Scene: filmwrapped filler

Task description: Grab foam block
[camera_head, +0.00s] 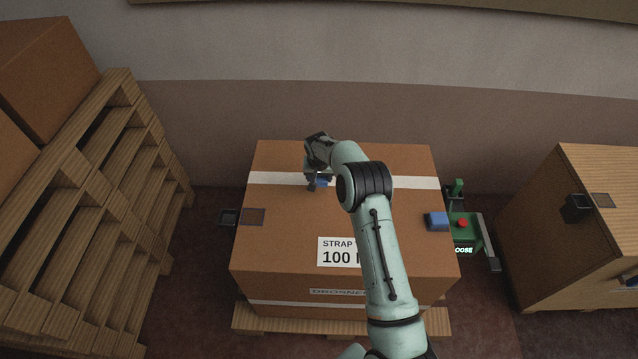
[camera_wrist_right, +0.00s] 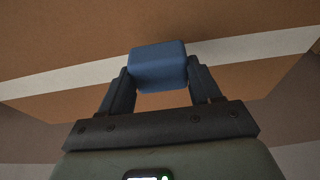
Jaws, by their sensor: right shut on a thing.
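A blue foam block (camera_wrist_right: 158,67) sits between the two dark fingers of my right gripper (camera_wrist_right: 160,85) in the right wrist view, with the fingers closed against its sides. In the head view the right gripper (camera_head: 317,184) is over the far part of the large cardboard box (camera_head: 280,225), near its white strap, and a bit of the held blue block (camera_head: 322,182) shows. My left gripper is not in view.
A green device with a red button (camera_head: 462,223) stands right of the box. Stacked wooden pallets (camera_head: 90,220) fill the left side. A wooden cabinet (camera_head: 575,230) with a dark fitting stands at the right. The box rests on a pallet (camera_head: 270,322).

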